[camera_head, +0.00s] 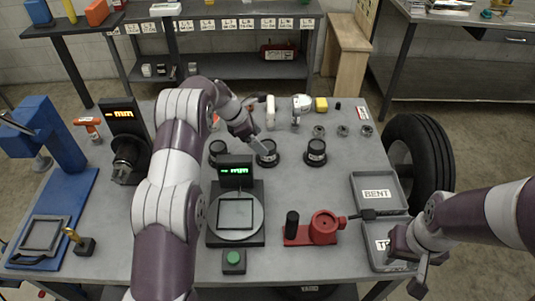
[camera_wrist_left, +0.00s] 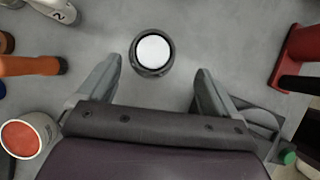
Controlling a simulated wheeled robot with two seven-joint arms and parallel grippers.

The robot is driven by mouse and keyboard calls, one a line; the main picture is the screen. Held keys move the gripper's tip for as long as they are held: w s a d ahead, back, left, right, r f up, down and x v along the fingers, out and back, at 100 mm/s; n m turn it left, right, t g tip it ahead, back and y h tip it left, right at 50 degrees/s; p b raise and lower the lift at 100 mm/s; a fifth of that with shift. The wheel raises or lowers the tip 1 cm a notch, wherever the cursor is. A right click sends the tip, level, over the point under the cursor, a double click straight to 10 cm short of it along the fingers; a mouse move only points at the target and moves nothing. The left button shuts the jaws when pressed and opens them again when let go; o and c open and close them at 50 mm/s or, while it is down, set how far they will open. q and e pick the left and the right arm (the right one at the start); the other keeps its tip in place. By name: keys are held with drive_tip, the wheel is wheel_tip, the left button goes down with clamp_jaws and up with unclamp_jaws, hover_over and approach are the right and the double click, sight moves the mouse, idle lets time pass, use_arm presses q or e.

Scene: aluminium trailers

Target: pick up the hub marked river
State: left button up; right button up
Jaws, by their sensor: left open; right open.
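Three dark round pieces that look like hubs stand in a row on the grey table in the head view: the left one (camera_head: 217,149), the middle one (camera_head: 267,156) and the right one (camera_head: 316,153). I cannot read a river marking on any. My left gripper (camera_head: 262,143) is over the middle one, partly hiding it. In the left wrist view, a dark round piece with a blank white top (camera_wrist_left: 152,50) sits just ahead, between the lines of the open left fingers (camera_wrist_left: 158,82), not touching them. My right gripper (camera_head: 418,278) is open and empty at the table's front right.
A scale with a green readout (camera_head: 236,170) and a red fixture (camera_head: 322,228) stand in front of the row. Trays marked BENT (camera_head: 377,179) and another (camera_head: 378,262) lie at right, beside a tyre (camera_head: 430,150). Behind are small nuts (camera_head: 342,131) and white bottles.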

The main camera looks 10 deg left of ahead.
sight(268, 145)
use_arm(q)
drive_tip(key=x, duration=0.2)
drive_tip(key=p+x, duration=0.1)
drive_tip(key=x, duration=0.2)
drive_tip(key=p+x, duration=0.1)
drive_tip(key=x, duration=0.2)
drive_tip(key=shift+w+a, duration=0.15)
drive_tip(key=shift+w, duration=0.25)
drive_tip(key=shift+w+f, duration=0.1)
drive_tip(key=shift+f, duration=0.1)
drive_tip(key=c, duration=1.6)
drive_tip(key=shift+w+r, duration=0.1)
drive_tip(key=shift+c, duration=0.3)
drive_tip(key=shift+r, duration=0.15)
